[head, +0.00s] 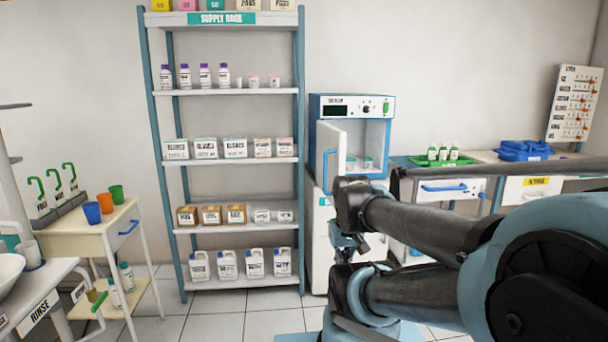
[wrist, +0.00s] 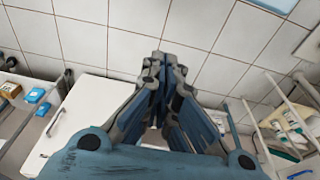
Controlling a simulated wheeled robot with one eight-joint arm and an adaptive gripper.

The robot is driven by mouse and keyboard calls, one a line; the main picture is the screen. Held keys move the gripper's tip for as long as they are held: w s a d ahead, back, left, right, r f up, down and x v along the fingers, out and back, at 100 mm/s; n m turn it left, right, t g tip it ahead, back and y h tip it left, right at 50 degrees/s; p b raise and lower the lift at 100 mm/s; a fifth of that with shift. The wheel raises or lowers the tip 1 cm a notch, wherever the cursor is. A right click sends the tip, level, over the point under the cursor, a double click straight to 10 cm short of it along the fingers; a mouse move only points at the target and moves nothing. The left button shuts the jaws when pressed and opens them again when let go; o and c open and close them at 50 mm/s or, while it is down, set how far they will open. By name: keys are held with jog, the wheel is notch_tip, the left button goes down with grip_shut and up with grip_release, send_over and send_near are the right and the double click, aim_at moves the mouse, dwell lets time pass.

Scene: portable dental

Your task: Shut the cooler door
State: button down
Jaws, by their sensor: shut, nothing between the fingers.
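A white and blue box unit (head: 378,106) with a dial and a green display stands right of the supply rack. Its door (head: 333,155) is open, swung out to the left, with a blue handle; small containers sit inside. Below it stands a white cabinet (head: 322,250), partly hidden by my arm; I cannot tell which of the two is the cooler, or whether the cabinet's door is open. My gripper (head: 350,244) is in front of the cabinet, below the open door. In the wrist view my gripper (wrist: 166,62) is shut and empty, with floor tiles behind its fingers.
The supply rack (head: 227,90) with bottles and boxes stands left of the unit. A counter with a green tray (head: 440,162) and drawers is to the right. A small cart (head: 85,228) with cups stands at left.

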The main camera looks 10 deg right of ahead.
jog(key=shift+a, duration=0.1)
jog(key=w+a+r+m+h, duration=0.2)
jog(key=w+r+m, duration=0.5)
jog(key=w+r, duration=0.9)
jog(key=w+a+r+m+h, duration=0.1)
jog(key=w+a+r+m, duration=0.2)
jog(key=w, duration=0.3)
jog(key=w+a+r+m+g, duration=0.1)
jog(key=w+a+r+m, duration=0.1)
jog(key=w+r, duration=0.3)
jog(key=w+a+r+m+h, duration=0.1)
jog(key=w+a+r+m, duration=0.15)
jog(key=w, duration=0.35)
jog(key=w+d+f, duration=0.2)
jog(key=d+f, duration=0.5)
jog(key=f, duration=0.2)
jog(key=shift+w+f+m, duration=0.25)
jog(key=shift+f+m, duration=0.1)
jog(key=shift+f, duration=0.05)
jog(key=shift+a, duration=0.1)
